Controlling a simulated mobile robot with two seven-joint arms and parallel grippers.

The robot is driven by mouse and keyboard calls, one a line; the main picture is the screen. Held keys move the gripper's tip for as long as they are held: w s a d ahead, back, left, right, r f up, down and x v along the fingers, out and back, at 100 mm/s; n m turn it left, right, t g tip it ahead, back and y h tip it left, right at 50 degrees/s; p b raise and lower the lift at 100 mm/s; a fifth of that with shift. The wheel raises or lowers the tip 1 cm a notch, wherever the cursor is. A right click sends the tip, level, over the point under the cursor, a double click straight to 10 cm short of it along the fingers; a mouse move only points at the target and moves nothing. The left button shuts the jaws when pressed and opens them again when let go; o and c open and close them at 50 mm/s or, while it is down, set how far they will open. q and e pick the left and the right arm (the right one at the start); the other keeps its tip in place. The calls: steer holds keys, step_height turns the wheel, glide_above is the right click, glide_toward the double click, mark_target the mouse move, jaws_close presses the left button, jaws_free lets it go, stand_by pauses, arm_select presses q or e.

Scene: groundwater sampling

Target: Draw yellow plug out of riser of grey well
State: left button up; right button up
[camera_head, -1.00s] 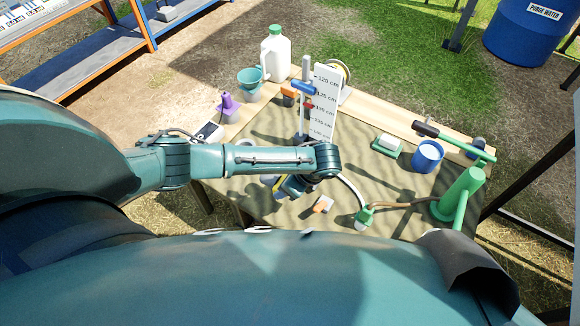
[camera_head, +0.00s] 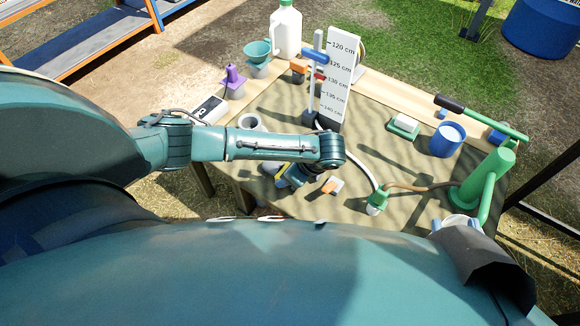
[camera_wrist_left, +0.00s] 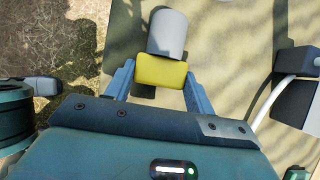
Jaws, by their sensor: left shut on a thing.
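In the left wrist view my left gripper (camera_wrist_left: 160,82) is shut on the yellow plug (camera_wrist_left: 161,70), one finger on each side. A grey cylinder (camera_wrist_left: 167,32) shows directly beyond the plug; I cannot tell whether it is the riser or how deep the plug sits in it. In the head view my left gripper (camera_head: 292,176) is low over the near part of the table, partly hidden by its own wrist, with a bit of yellow (camera_head: 283,170) beside it. My right gripper (camera_head: 462,226) seems to be at the lower right, mostly hidden; its fingers cannot be made out.
A grey ring-shaped thing (camera_head: 250,122) stands behind my left arm. A marked white board (camera_head: 338,75) and a stand are at the back. A green pump (camera_head: 487,178), blue cup (camera_head: 447,140) and green-and-white block (camera_head: 404,126) are right.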

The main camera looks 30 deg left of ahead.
stand_by(0.4)
arm_select(q)
steer(key=o, duration=0.9)
steer(key=shift+o, duration=0.2)
steer(key=shift+f, duration=0.1)
steer(key=p+v, duration=0.5)
steer(key=v, duration=0.8)
arm_select(e)
steer(key=shift+d+f+m+g+h, duration=0.1)
steer(key=shift+d+m+g+h, duration=0.4)
steer(key=shift+g+h, duration=0.3)
steer(key=shift+d+f+m+g+h, duration=0.1)
steer(key=shift+d+m+g+h, duration=0.4)
steer(key=shift+g, duration=0.4)
steer(key=shift+a+r, duration=0.1)
